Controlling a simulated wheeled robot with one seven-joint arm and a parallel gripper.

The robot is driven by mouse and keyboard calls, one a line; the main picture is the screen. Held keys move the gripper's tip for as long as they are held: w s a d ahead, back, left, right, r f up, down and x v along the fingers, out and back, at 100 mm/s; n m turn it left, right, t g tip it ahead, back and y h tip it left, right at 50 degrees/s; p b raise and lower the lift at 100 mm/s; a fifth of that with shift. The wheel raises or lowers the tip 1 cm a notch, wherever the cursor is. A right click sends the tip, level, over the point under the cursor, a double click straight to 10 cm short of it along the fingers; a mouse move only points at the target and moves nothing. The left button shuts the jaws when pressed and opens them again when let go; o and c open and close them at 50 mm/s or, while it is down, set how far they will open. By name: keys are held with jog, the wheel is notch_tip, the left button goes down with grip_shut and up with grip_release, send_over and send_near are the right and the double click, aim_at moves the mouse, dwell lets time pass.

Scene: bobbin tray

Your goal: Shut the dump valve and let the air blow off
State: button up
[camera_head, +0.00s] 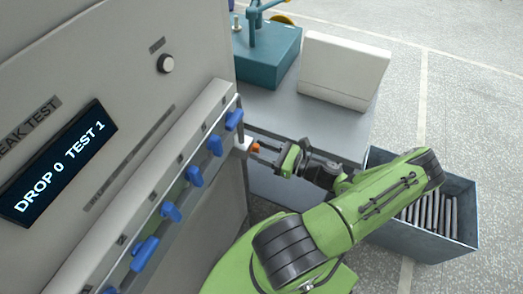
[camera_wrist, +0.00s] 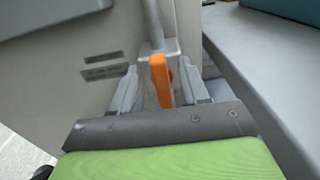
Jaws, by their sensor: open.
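An orange valve handle (camera_wrist: 161,82) shows in the wrist view, on a grey fitting (camera_wrist: 158,48) at the corner of the cabinet, below a vertical pipe. In the head view the orange handle (camera_head: 255,147) is small, at the right end of the manifold. My gripper (camera_wrist: 165,88) is open, with one finger on each side of the handle in the picture. I cannot tell whether the fingers touch it. In the head view my gripper (camera_head: 283,157) is just right of the handle, and its fingertips are hard to make out.
The cabinet has a display (camera_head: 60,160) reading "DROP 0 TEST 1", a knob (camera_head: 166,64) and a row of several blue levers (camera_head: 195,177). A grey bench (camera_head: 270,110) carries a teal machine (camera_head: 268,55) and a pale box (camera_head: 342,70). A bin of rods (camera_head: 455,240) stands right, beyond my arm.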

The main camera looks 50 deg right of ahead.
jog(key=shift+w+a, duration=0.1)
jog(key=shift+w, duration=0.05)
grip_shut()
